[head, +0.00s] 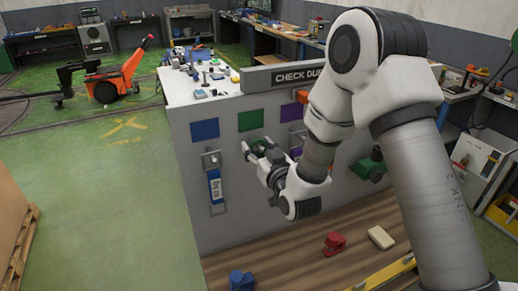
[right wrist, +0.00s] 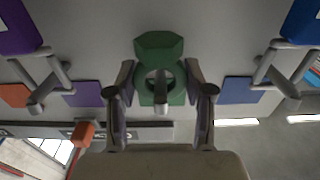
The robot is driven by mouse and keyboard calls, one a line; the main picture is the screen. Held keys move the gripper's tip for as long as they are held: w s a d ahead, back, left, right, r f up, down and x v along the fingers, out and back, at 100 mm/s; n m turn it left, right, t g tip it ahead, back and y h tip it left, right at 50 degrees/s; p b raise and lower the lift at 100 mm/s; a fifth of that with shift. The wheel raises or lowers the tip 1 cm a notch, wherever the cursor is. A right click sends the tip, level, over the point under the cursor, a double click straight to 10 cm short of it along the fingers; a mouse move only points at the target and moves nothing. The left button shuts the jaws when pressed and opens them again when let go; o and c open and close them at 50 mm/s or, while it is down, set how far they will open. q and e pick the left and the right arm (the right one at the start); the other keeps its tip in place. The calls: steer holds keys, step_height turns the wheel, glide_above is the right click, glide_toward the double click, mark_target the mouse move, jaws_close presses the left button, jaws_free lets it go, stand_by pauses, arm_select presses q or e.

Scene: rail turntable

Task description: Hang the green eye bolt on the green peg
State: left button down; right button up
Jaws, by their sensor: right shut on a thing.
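The green eye bolt (right wrist: 159,46) is between the fingers of my right gripper (right wrist: 161,97), which is shut on it; its ring faces the panel. The grey green-marked peg (right wrist: 161,104) sticks out toward the wrist camera and appears to pass through the ring. The green square (head: 251,120) marks this place on the white panel. In the head view my right gripper (head: 258,150) is close to the panel under that square, and the bolt is hard to make out there. My left gripper is out of view.
A blue tag (head: 215,187) hangs on the peg left of my gripper. A purple item (right wrist: 17,28) hangs on the other side. A dark green object (head: 369,168) is further right. Red (head: 334,243) and blue (head: 241,280) pieces and a cream block (head: 381,237) lie below.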

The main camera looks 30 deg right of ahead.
steer(key=shift+w+f, duration=0.15)
steer(key=shift+w, duration=0.15)
steer(key=o, duration=1.4)
steer(key=shift+s, duration=0.3)
steer(key=shift+o, duration=0.2)
steer(key=shift+w, duration=0.1)
